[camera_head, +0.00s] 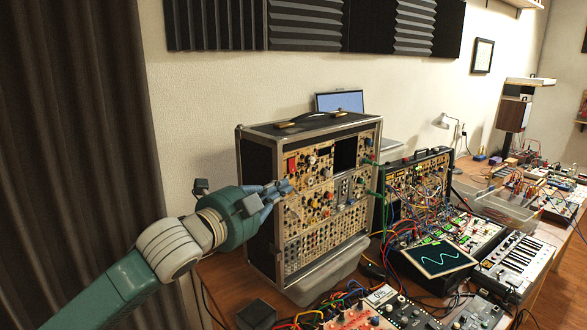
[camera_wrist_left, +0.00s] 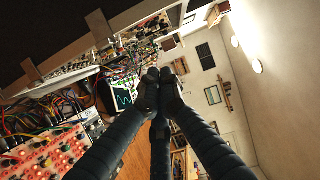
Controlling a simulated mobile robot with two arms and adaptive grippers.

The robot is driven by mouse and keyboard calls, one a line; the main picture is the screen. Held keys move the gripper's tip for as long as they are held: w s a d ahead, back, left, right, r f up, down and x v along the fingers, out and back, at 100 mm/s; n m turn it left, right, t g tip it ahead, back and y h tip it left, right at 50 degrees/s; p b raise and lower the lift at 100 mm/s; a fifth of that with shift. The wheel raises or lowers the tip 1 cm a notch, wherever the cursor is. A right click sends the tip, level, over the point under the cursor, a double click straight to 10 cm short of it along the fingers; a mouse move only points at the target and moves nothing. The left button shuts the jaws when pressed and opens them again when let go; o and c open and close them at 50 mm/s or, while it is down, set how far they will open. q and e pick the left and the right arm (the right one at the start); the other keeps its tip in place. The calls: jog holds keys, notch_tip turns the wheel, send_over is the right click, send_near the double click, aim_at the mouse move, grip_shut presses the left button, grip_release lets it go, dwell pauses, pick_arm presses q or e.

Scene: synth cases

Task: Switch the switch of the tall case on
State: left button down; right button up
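The tall case (camera_head: 329,232) stands upright on the table in the head view, with a beige front full of knobs, jacks and a dark screen. A red block (camera_head: 292,165) at the upper left of its front looks like the switch; its position cannot be read. My left gripper (camera_head: 287,187) is in front of the case's upper left, just below the red block. Whether it touches the panel is unclear. In the left wrist view, the dark fingertips of my left gripper (camera_wrist_left: 159,74) are together with nothing seen between them. My right gripper is not in view.
A lower cabled case (camera_head: 418,185) stands right of the tall case. A screen with a wave (camera_head: 440,257), a keyboard (camera_head: 518,268) and a red panel (camera_head: 358,317) crowd the table. A clear bin (camera_head: 325,286) sits low at the tall case's front.

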aim_at(292, 166)
pick_arm(q)
jog(key=shift+d, duration=0.1)
jog(key=w+p, duration=0.2)
jog(key=w, duration=0.1)
jog(key=w+d+p, duration=0.1)
jog(key=w, duration=0.3)
jog(key=w+d+p, duration=0.1)
jog(key=w+p, duration=0.1)
jog(key=w, duration=0.2)
jog(key=shift+d+f+p, duration=0.1)
jog(key=shift+f+p, duration=0.25)
jog(key=shift+w, duration=0.1)
jog(key=shift+d, duration=0.2)
jog(key=shift+w+a+f+m+b, duration=0.35)
jog(key=shift+a+m+b, duration=0.15)
jog(key=shift+m, duration=0.1)
jog(key=shift+r, duration=0.1)
jog(key=shift+d, duration=0.1)
